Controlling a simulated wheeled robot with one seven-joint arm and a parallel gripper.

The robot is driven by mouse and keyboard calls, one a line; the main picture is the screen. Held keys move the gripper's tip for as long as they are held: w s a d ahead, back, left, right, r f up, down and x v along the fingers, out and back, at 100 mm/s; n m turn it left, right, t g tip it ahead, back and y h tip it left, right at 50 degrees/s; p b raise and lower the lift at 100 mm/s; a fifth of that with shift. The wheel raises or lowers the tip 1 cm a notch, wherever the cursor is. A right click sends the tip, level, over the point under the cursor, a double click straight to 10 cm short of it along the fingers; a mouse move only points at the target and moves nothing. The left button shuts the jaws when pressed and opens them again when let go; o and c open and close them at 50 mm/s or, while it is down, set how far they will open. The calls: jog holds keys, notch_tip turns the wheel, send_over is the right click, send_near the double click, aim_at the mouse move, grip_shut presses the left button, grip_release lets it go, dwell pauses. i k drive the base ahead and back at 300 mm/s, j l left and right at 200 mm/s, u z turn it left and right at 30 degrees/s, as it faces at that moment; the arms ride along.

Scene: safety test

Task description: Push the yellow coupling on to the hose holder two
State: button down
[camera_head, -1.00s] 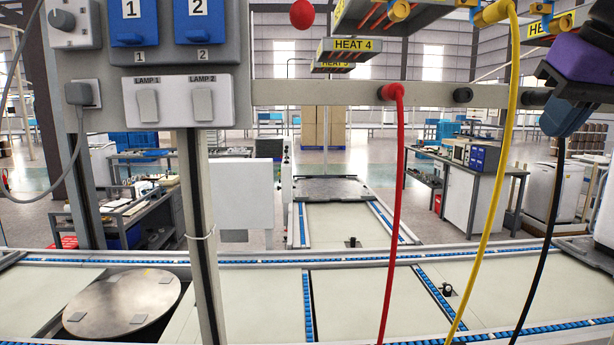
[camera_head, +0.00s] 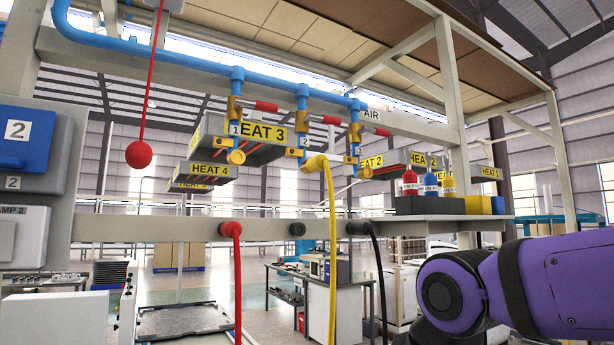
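The yellow coupling (camera_head: 316,163) is at the lower end of the pipe valve marked 2 (camera_head: 303,141), and its yellow hose (camera_head: 332,250) hangs down from it. Hose holder two appears to be the bare black peg (camera_head: 297,229) on the horizontal beam, below and a little left of the coupling. No hose is on this peg. The red coupling (camera_head: 230,229) sits at the beam to its left and the black coupling (camera_head: 357,228) to its right. My purple arm enters at the lower right. My gripper is not in view.
A shelf (camera_head: 450,218) at the right holds small red, blue and yellow bottles and bins. A red ball (camera_head: 139,154) hangs on a cord at the left. The hanging hoses cross the space below the beam.

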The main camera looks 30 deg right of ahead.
aim_at(313, 164)
jog(key=z, duration=1.65)
jog(key=k+j, duration=0.95)
jog(key=j, duration=0.1)
